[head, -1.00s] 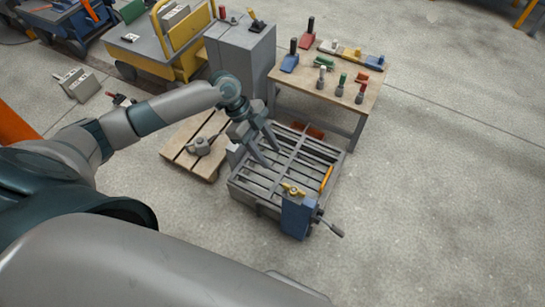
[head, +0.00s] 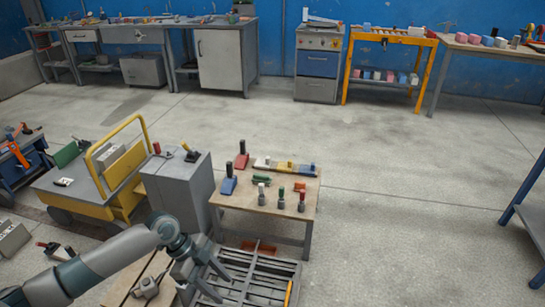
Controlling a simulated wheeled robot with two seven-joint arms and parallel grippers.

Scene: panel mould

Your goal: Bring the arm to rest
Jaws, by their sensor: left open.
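My left arm comes in from the lower left. My left gripper (head: 206,278) is open and empty, with its fingers pointing down over the left part of the slatted grey panel mould (head: 262,268). I cannot tell whether the fingertips touch the mould. An orange stick-like piece (head: 288,294) lies at the mould's right side, cut by the bottom edge of the view. The mould's front part is out of view. My right gripper is not in view.
A small wooden table (head: 240,199) with several handled tools stands behind the mould. A grey cabinet (head: 178,190) and a yellow cart (head: 100,190) stand left of it. A wooden pallet (head: 128,282) lies left of the gripper. Open floor (head: 400,220) lies to the right.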

